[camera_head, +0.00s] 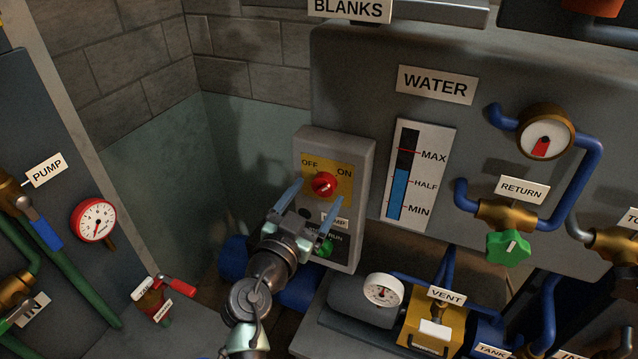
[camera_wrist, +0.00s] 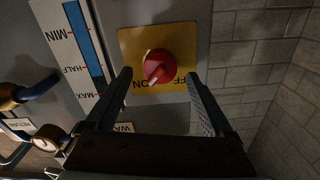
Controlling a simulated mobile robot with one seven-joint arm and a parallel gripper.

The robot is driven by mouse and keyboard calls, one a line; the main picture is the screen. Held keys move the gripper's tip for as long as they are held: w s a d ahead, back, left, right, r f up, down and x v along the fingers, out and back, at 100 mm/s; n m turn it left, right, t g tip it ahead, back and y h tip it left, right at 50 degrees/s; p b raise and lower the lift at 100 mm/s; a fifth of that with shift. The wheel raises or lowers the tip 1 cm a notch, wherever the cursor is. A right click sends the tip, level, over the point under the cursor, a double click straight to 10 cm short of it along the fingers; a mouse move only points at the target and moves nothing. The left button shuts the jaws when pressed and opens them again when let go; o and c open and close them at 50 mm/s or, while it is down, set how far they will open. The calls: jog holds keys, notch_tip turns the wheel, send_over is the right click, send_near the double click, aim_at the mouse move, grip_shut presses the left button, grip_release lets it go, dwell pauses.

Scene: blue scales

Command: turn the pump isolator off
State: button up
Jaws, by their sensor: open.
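The pump isolator is a red rotary knob (camera_head: 324,185) on a yellow plate marked OFF at left and ON at right, on a grey box (camera_head: 359,165). My gripper (camera_head: 317,194) is open in front of the box. In the wrist view its two fingers (camera_wrist: 158,73) stand either side of the knob, with a gap on both sides. A partly hidden label (camera_head: 335,220) sits below the knob, behind my fingers.
A green button (camera_head: 325,248) is lower on the box. A water gauge (camera_head: 404,178) stands at right, with blue pipes and a green RETURN valve (camera_head: 508,246) beyond. A yellow pump unit (camera_head: 432,318) is below right.

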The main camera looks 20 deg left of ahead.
jog(key=shift+w+d, duration=0.1)
jog(key=shift+w, duration=0.9)
jog(key=shift+c, duration=0.4)
jog(key=c, duration=1.3)
